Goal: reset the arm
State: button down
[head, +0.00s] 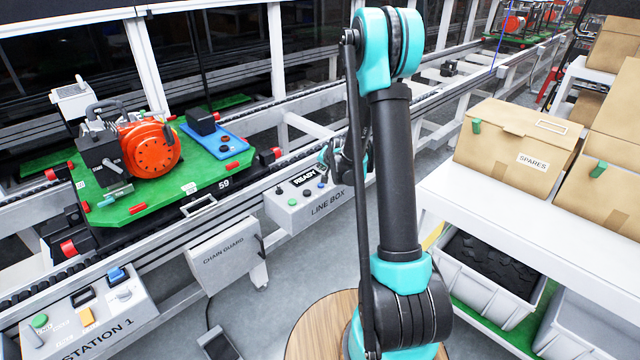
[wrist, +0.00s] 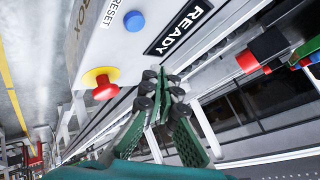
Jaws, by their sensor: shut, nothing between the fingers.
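My arm (head: 398,175) stands upright in the middle of the head view and bends at a turquoise joint at the top. My gripper (head: 328,158) is small there, partly hidden behind the arm, above the line box (head: 330,208). In the wrist view my gripper (wrist: 160,88) has its green fingers together at the tips, with nothing between them. The line box's READY display (wrist: 180,27), blue RESET button (wrist: 134,21) and red knob on a yellow collar (wrist: 104,88) lie beyond the fingertips. I cannot tell whether the gripper touches the box.
A green pallet (head: 140,208) with an orange machine (head: 150,150) sits on the conveyor at left. A chain guard box (head: 222,255) and the Station 1 panel (head: 95,318) stand in front. A white shelf (head: 470,218) with cartons (head: 515,150) is close on the right.

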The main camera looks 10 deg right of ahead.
jog(key=s+d+r+n+g, duration=0.1)
jog(key=s+n, duration=0.1)
jog(key=s, duration=1.1)
jog(key=s+d+r+n+g+h, duration=0.1)
jog(key=s+r+n+g, duration=0.1)
jog(key=s, duration=1.2)
jog(key=s+d+r+n+g+h, duration=0.1)
jog(key=s+d+n, duration=0.1)
jog(key=s, duration=1.2)
jog(key=shift+r+n+g, duration=0.3)
jog(key=shift+r+g, duration=0.05)
jog(key=shift+g, duration=0.05)
jog(key=shift+w+a, duration=0.1)
